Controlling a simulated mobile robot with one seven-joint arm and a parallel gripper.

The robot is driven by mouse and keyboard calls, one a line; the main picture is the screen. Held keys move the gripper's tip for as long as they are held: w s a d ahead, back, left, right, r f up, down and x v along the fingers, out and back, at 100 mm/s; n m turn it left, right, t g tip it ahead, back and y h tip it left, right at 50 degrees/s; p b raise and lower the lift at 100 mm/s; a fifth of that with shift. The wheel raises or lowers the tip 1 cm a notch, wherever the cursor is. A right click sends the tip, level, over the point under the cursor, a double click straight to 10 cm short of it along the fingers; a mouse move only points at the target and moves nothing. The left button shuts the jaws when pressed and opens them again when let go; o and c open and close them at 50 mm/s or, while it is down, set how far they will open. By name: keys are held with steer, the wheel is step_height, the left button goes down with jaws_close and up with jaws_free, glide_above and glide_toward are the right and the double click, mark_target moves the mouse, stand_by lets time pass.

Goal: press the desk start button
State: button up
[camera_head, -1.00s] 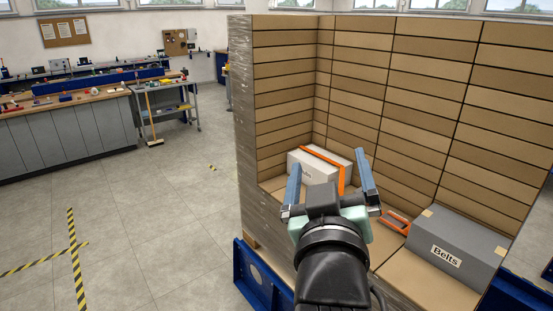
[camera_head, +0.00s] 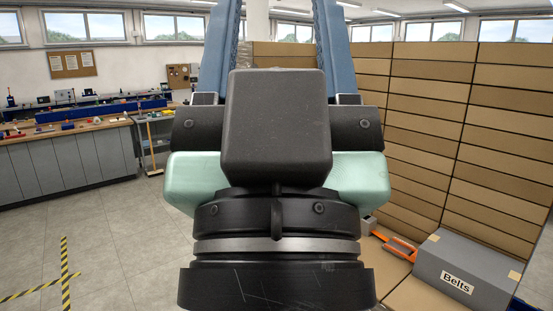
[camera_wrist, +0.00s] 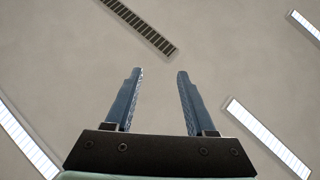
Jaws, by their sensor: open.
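My gripper (camera_head: 270,8) is raised close in front of the head camera, its two blue fingers apart and pointing up, with nothing between them. In the wrist view my gripper (camera_wrist: 159,76) is open and empty against the ceiling. I cannot make out a desk start button in either view. A long workbench (camera_head: 75,165) with a wooden top and grey front stands at the far left, with small items on it too small to tell apart.
A tall stack of brown cartons (camera_head: 425,130) fills the right side. A grey box labelled "Belts" (camera_head: 465,262) and an orange-handled item (camera_head: 397,245) lie on its lower ledge. A grey cart (camera_head: 155,145) stands beside the workbench. The floor (camera_head: 110,245) at left is open.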

jaws_close()
stand_by(1.3)
